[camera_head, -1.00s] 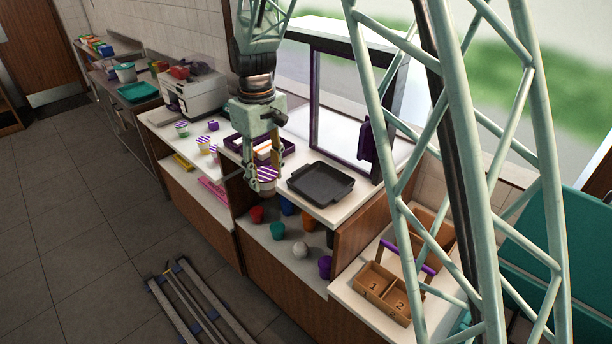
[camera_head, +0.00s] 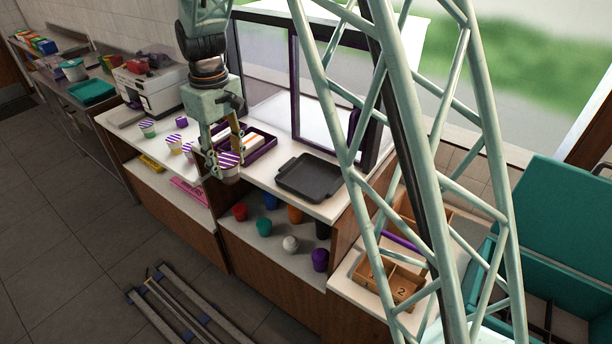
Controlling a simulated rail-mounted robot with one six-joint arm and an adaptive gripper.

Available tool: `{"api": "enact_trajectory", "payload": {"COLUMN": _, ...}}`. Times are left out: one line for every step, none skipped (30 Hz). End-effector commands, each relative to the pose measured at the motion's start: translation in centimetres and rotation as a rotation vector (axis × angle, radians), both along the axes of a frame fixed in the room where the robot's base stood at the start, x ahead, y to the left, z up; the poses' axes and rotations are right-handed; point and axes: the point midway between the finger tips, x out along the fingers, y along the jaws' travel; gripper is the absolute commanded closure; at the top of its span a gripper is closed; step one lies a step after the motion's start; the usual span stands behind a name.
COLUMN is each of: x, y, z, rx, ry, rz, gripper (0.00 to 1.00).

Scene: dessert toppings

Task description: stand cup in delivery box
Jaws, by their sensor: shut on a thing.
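My gripper (camera_head: 222,170) is shut on a small cup (camera_head: 229,161) with a purple-and-white striped lid. It holds the cup above the counter, left of the dark tray; the fingers hide part of the cup. A large teal box (camera_head: 503,258) stands at the far right with its lid (camera_head: 572,212) raised and dark dividers inside. It looks like the delivery box. My lattice column hides part of its near side, and the frame edge cuts it off. My gripper is far to the left of this box.
A black tray (camera_head: 310,178) and a purple tray (camera_head: 262,150) lie on the counter. Other striped-lid cups (camera_head: 148,128) stand at left. Coloured cups (camera_head: 264,227) sit on the shelf below. A wooden carrier (camera_head: 401,288) with numbered compartments stands between counter and teal box.

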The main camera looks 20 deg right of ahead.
Motion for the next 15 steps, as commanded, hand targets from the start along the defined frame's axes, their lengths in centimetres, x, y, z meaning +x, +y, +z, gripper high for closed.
{"api": "enact_trajectory", "payload": {"x": 0.0, "y": 0.0, "z": 0.0, "rx": 0.000, "ry": 0.000, "rz": 0.000, "gripper": 0.75}}
{"api": "enact_trajectory", "payload": {"x": 0.0, "y": 0.0, "z": 0.0, "rx": 0.000, "ry": 0.000, "rz": 0.000, "gripper": 0.75}}
{"api": "enact_trajectory", "payload": {"x": 0.0, "y": 0.0, "z": 0.0, "rx": 0.000, "ry": 0.000, "rz": 0.000, "gripper": 0.75}}
{"api": "enact_trajectory", "payload": {"x": 0.0, "y": -0.1, "z": 0.0, "rx": 0.000, "ry": 0.000, "rz": 0.000, "gripper": 0.75}}
{"api": "enact_trajectory", "payload": {"x": 0.1, "y": -0.1, "z": 0.0, "rx": 0.000, "ry": 0.000, "rz": 0.000, "gripper": 0.75}}
{"api": "enact_trajectory", "payload": {"x": 0.1, "y": -0.3, "z": 0.0, "rx": 0.000, "ry": 0.000, "rz": -0.001, "gripper": 0.75}}
{"api": "enact_trajectory", "payload": {"x": 0.2, "y": -0.4, "z": 0.0, "rx": 0.000, "ry": 0.000, "rz": -0.001, "gripper": 0.75}}
{"api": "enact_trajectory", "payload": {"x": 0.3, "y": -0.5, "z": 0.0, "rx": 0.000, "ry": 0.000, "rz": -0.001, "gripper": 0.75}}
{"api": "enact_trajectory", "payload": {"x": 0.4, "y": -0.8, "z": 0.0, "rx": 0.000, "ry": 0.000, "rz": -0.002, "gripper": 0.75}}
{"api": "enact_trajectory", "payload": {"x": 0.5, "y": -1.0, "z": -0.1, "rx": 0.000, "ry": 0.000, "rz": -0.002, "gripper": 0.75}}
{"api": "enact_trajectory", "payload": {"x": 0.6, "y": -1.3, "z": -0.1, "rx": 0.000, "ry": 0.000, "rz": -0.002, "gripper": 0.75}}
{"api": "enact_trajectory", "payload": {"x": 0.8, "y": -1.7, "z": -0.1, "rx": 0.000, "ry": 0.000, "rz": -0.002, "gripper": 0.75}}
{"api": "enact_trajectory", "payload": {"x": 1.0, "y": -2.0, "z": -0.2, "rx": 0.000, "ry": 0.000, "rz": -0.002, "gripper": 0.75}}
{"api": "enact_trajectory", "payload": {"x": 1.1, "y": -2.4, "z": -0.2, "rx": 0.000, "ry": 0.000, "rz": -0.002, "gripper": 0.75}}
{"api": "enact_trajectory", "payload": {"x": 1.4, "y": -3.0, "z": -0.2, "rx": 0.000, "ry": 0.000, "rz": -0.003, "gripper": 0.75}}
